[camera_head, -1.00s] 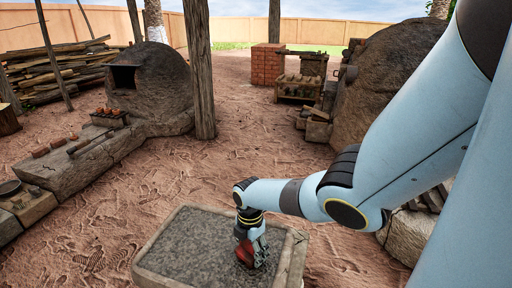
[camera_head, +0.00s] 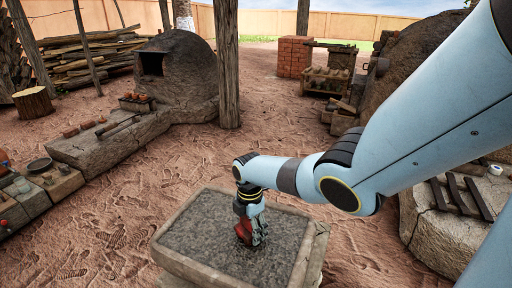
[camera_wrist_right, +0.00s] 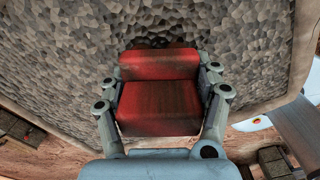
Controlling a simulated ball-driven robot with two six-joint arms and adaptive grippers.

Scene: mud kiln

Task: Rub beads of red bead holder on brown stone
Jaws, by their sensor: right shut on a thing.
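My right gripper (camera_head: 250,236) is shut on the red bead holder (camera_head: 243,230), over the stone slab (camera_head: 205,232) with a rough grey-brown top. In the right wrist view the red holder (camera_wrist_right: 158,95) sits between both fingers of the gripper (camera_wrist_right: 160,98), with the rough stone surface (camera_wrist_right: 60,60) behind it. The holder's far edge is at or close to the stone; I cannot tell if it touches. The beads are hidden on its far side. My left gripper is in neither view.
A dark clay kiln (camera_head: 183,82) stands at the back left, beside a wooden post (camera_head: 227,65). A low stone bench (camera_head: 112,140) holds tools and small pots. A pale stone block (camera_head: 437,225) is at the right. Bare ground lies left of the slab.

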